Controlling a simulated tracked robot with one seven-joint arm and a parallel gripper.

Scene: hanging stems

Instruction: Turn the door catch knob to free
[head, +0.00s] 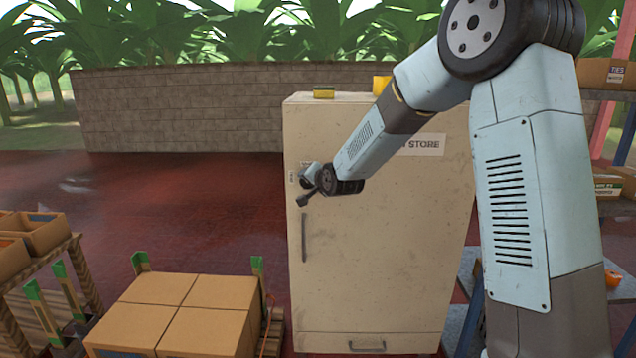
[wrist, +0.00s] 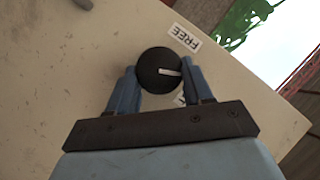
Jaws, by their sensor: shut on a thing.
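The door catch knob (wrist: 150,66) is round and black with a white pointer line. It sits on the beige cabinet door (head: 390,240), and in the wrist view it is between the two blue fingers of my gripper (wrist: 159,76), which is shut on it. The pointer faces right in the wrist view, between the FREE label (wrist: 185,37) above right and a second label (wrist: 180,100) below right, mostly hidden by a finger. In the head view my gripper (head: 309,176) is at the door's upper left, and the knob is hard to make out there.
A vertical door handle (head: 303,237) is below my gripper. Cardboard boxes (head: 180,310) stand on a pallet at front left, and crates (head: 35,233) are at far left. Shelving with boxes is at right. The red floor (head: 180,200) left of the cabinet is clear.

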